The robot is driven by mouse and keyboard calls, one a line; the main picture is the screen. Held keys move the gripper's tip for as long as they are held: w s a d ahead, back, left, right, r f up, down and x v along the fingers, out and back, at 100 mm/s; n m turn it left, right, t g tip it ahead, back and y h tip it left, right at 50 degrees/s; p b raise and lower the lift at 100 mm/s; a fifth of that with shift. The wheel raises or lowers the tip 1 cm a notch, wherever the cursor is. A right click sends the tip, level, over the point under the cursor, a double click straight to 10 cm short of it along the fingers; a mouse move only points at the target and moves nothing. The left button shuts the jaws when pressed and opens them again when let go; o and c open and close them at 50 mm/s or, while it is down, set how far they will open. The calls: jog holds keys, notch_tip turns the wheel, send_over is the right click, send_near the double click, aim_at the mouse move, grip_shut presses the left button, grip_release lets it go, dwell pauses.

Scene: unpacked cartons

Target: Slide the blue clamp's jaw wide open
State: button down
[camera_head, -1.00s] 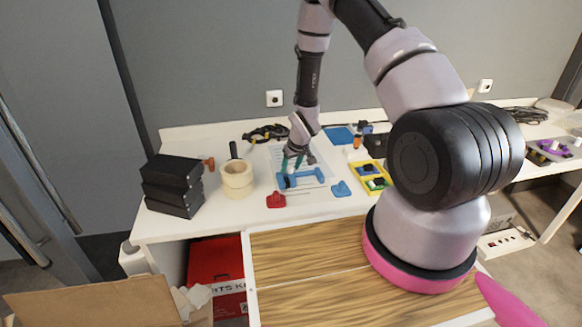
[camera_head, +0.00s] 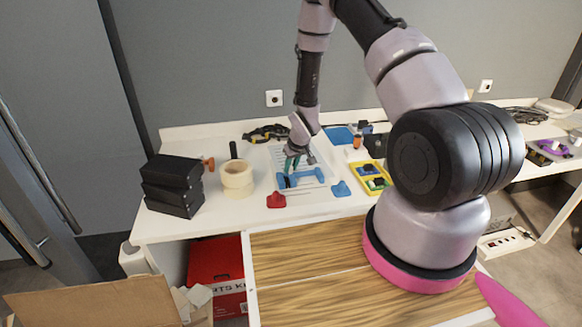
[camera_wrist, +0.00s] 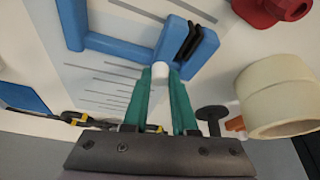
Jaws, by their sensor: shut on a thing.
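The blue clamp (camera_head: 310,178) lies on a lined white sheet on the table. In the wrist view its long blue bar (camera_wrist: 115,46) runs left from a blue jaw block (camera_wrist: 203,50) with black strips.
A red clamp-like part (camera_head: 276,200) and a small blue part (camera_head: 340,189) lie in front. Cream tape rolls (camera_head: 237,180) and stacked black boxes (camera_head: 172,186) stand to the left. A yellow tray (camera_head: 369,177) is at the right. Black-yellow pliers (camera_head: 265,134) lie behind.

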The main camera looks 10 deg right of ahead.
dwell(0.8)
jog(key=d, duration=0.8)
jog(key=c, duration=0.7)
grip_release()
jog(key=v, duration=1)
jog(key=shift+s+d+r, duration=0.1)
jog(key=shift+s+r, duration=0.05)
jog(key=shift+r, duration=0.2)
